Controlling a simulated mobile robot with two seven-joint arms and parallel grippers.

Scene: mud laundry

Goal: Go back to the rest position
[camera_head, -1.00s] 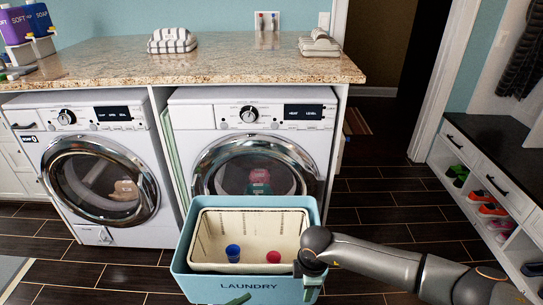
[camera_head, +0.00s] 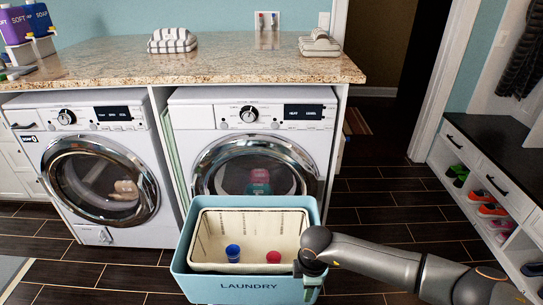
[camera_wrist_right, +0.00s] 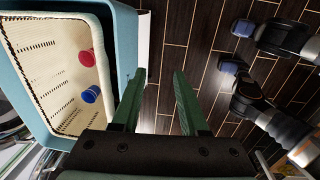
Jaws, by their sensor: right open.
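My right arm (camera_head: 400,262) comes in from the right in the head view and bends down at the right wall of the laundry basket. My right gripper (camera_wrist_right: 160,85) shows in the right wrist view with its two green fingers apart and nothing between them. One green finger shows beside the basket's right front corner in the head view; the rest is hidden. The teal basket (camera_head: 247,289), labelled LAUNDRY, has a cream liner (camera_head: 250,222). A blue object (camera_head: 233,253) and a red object (camera_head: 273,257) lie inside it. My left gripper is not in view.
Two front-loading washers, left (camera_head: 88,165) and right (camera_head: 250,150), stand behind the basket under a granite counter (camera_head: 230,65). Folded striped cloths (camera_head: 172,40) lie on it. A shoe bench (camera_head: 490,190) is at the right. Dark floor (camera_head: 385,205) between is clear.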

